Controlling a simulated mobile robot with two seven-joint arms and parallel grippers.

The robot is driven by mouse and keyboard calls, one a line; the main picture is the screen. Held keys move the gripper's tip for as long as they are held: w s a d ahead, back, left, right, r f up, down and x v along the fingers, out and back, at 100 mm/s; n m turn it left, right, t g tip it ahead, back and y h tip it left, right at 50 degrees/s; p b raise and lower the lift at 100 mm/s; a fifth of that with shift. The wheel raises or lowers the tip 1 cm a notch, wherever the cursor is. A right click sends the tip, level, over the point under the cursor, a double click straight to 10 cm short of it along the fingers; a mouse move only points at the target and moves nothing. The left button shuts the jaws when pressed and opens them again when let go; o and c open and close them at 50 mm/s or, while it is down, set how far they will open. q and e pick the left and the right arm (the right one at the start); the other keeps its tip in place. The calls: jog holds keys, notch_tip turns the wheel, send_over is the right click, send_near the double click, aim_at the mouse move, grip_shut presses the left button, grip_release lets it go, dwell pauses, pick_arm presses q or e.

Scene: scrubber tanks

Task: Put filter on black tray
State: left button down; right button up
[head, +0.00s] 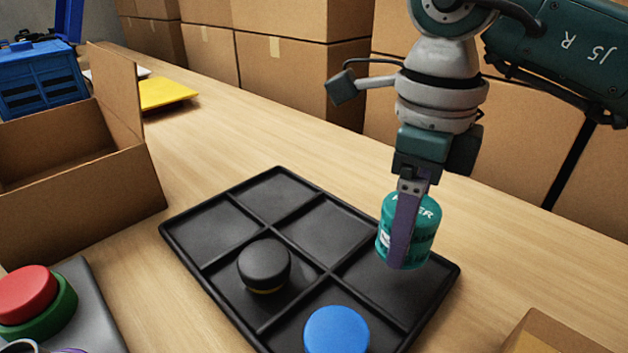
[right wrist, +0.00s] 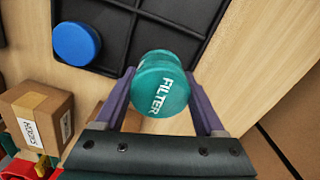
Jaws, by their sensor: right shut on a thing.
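The filter is a teal canister (head: 425,236) with white lettering. My right gripper (head: 403,258) is shut on it, with one purple finger on each side, as the right wrist view shows the filter (right wrist: 162,85) between the fingers (right wrist: 161,88). The black tray (head: 270,325) is divided into several compartments and lies on the table. In the head view the filter appears over the tray's right-hand compartment; whether it touches the tray floor I cannot tell. My left gripper is not clearly visible.
A black round thing (head: 264,263) and a blue round thing (head: 336,331) occupy tray compartments. An open cardboard box (head: 80,205) stands left. Red (head: 26,292) and green (head: 50,312) round things are on a grey surface at lower left. Another cardboard box (head: 550,335) is at lower right.

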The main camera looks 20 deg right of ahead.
pick_arm(q)
jog(key=shift+f+b, duration=0.55)
jog(key=shift+f, duration=0.05)
pick_arm(e)
notch_tip(320, 180, down, 4)
jog(key=shift+f, duration=0.2)
pick_arm(q)
jog(key=shift+f, duration=0.1)
pick_arm(e)
jog(key=shift+f, duration=0.15)
pick_arm(q)
jog(key=shift+a, duration=0.1)
pick_arm(e)
jog(key=o, duration=1.3)
pick_arm(q)
jog(key=shift+r, duration=0.2)
pick_arm(e)
jog(key=shift+r, duration=0.3)
pick_arm(q)
notch_tip(320, 180, up, 3)
jog(key=p, duration=0.3)
jog(key=shift+f, duration=0.1)
pick_arm(e)
notch_tip(320, 180, up, 12)
jog(key=shift+f, duration=0.1)
